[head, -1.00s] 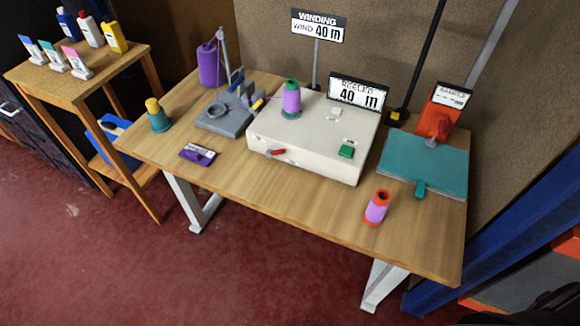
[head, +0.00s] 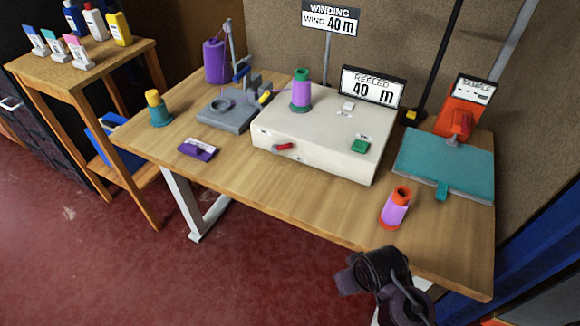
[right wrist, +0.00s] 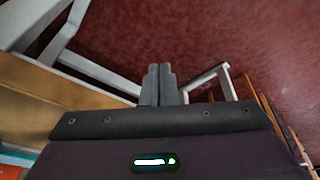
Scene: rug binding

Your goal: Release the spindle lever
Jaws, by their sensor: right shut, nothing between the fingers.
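The red spindle lever (head: 283,147) is on the front face of the white winding machine (head: 322,135). A purple cone with a green top (head: 301,90) stands upright on top of the machine. My right gripper (right wrist: 158,84) is shut and empty in the right wrist view, with its fingers in front of the table legs and red floor. In the head view my dark right arm shows at the bottom right, in front of the table edge, apart from the lever. My left gripper is not in view.
A grey stand (head: 228,115), a purple packet (head: 198,149) and a teal-and-yellow cone (head: 157,110) lie left. The front middle of the wooden table (head: 270,190) is clear.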

